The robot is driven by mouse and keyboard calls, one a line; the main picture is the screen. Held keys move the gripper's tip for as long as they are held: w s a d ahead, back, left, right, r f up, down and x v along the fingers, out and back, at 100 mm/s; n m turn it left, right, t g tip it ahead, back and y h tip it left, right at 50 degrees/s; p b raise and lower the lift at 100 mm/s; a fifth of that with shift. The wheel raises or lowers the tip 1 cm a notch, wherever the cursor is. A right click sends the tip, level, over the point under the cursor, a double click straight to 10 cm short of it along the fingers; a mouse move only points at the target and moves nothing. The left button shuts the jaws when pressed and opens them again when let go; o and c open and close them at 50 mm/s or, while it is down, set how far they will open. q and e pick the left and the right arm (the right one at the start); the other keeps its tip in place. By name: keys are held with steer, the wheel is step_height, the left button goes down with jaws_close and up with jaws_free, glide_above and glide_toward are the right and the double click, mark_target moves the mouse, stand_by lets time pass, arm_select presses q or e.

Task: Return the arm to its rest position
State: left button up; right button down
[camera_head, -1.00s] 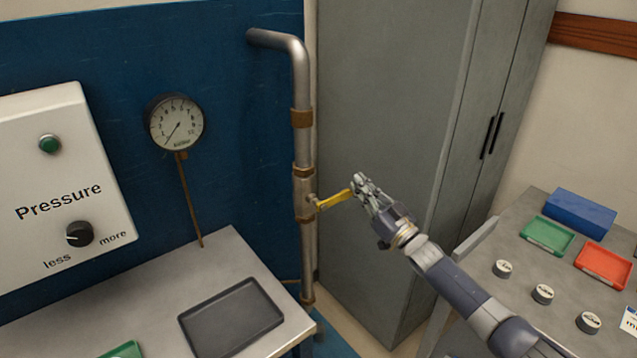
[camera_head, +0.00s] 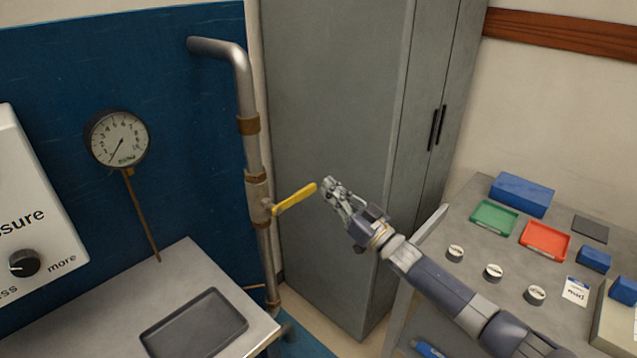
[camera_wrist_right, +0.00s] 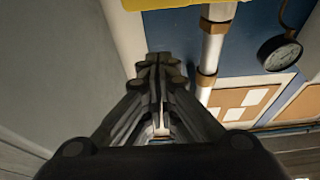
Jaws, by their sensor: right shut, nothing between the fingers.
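My right arm reaches up from the lower right in the head view. Its gripper (camera_head: 329,184) is shut and empty, just to the right of the yellow valve handle (camera_head: 295,199) on the vertical pipe (camera_head: 247,110), with a small gap between them. In the right wrist view the closed fingers (camera_wrist_right: 160,62) point toward the wall, and a yellow piece (camera_wrist_right: 165,3), likely the handle, shows at the top edge. My left gripper is not in view.
A grey cabinet (camera_head: 325,130) stands behind the gripper. At right, a table (camera_head: 460,215) holds a green tray (camera_head: 495,218), a red tray (camera_head: 545,241), a blue box (camera_head: 522,194) and small round gauges. At left are a pressure gauge (camera_head: 117,139) and a bench with a dark tray (camera_head: 195,325).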

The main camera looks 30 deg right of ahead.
steer(key=s+d+f+m+g+h, duration=0.1)
steer(key=s+f+g+h, duration=0.35)
steer(key=f, duration=1.05)
steer(key=s+f+m+g, duration=0.15)
steer(key=s+f, duration=0.55)
steer(key=f, duration=0.7)
steer(key=s+d+f+g+h, duration=0.1)
steer(key=s+f+g+h, duration=0.35)
steer(key=f, duration=1.05)
steer(key=s+a+f+g+y, duration=0.1)
steer(key=s+a+f+g, duration=0.15)
steer(key=s+f, duration=0.65)
steer(key=s+a+f+g+y, duration=0.1)
steer(key=s+a+f+g, duration=0.15)
steer(key=s+f, duration=0.65)
steer(key=s+a+f+g, duration=0.1)
steer(key=s+a, duration=0.3)
steer(key=s, duration=0.8)
steer(key=s+a+f+n+g, duration=0.1)
steer(key=s+a+f+g, duration=0.1)
steer(key=s, duration=0.9)
steer(key=shift+s+a+g, duration=0.35)
steer(key=shift+a+g, duration=0.2)
steer(key=shift+a, duration=0.65)
steer(key=shift+s+n, duration=0.1)
steer(key=shift+n, duration=0.15)
